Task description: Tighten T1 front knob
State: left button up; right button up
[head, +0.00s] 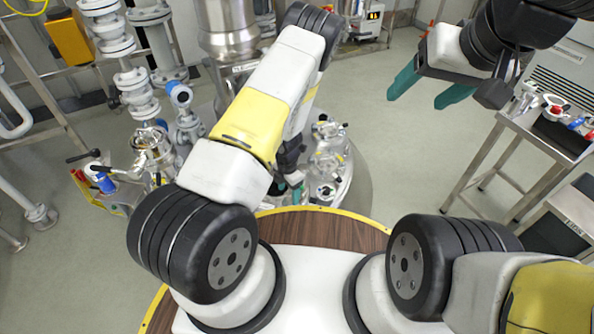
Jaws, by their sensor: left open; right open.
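A tall steel vessel (228,40) stands at the back centre, with a small label, partly hidden by my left arm, that seems to start with T1. In front of it is a round steel lid (345,165) with several metal fittings and clamps (327,160). I cannot tell which fitting is the front knob; it may be behind my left arm. My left gripper (288,186) points down at the lid's left part, its teal fingertips partly hidden by the arm. It is open, and contact with a fitting cannot be made out. My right gripper (430,95) is open and empty over bare floor.
Pipes and flanged valves (135,75) crowd the left, with a steel canister (153,148) near the lid. A steel side table (545,140) with red and blue-handled parts stands at the right. The floor (420,150) between lid and table is clear.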

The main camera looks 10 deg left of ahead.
aim_at(289, 201)
pick_arm(q)
jog(key=shift+f, duration=2.35)
jog(key=shift+c, duration=0.5)
jog(key=c, duration=1.3)
jog(key=shift+m, duration=0.5)
jog(key=m, duration=0.3)
jog(key=shift+m, duration=0.3)
jog(key=shift+o, duration=0.2)
jog(key=shift+m, duration=2.3)
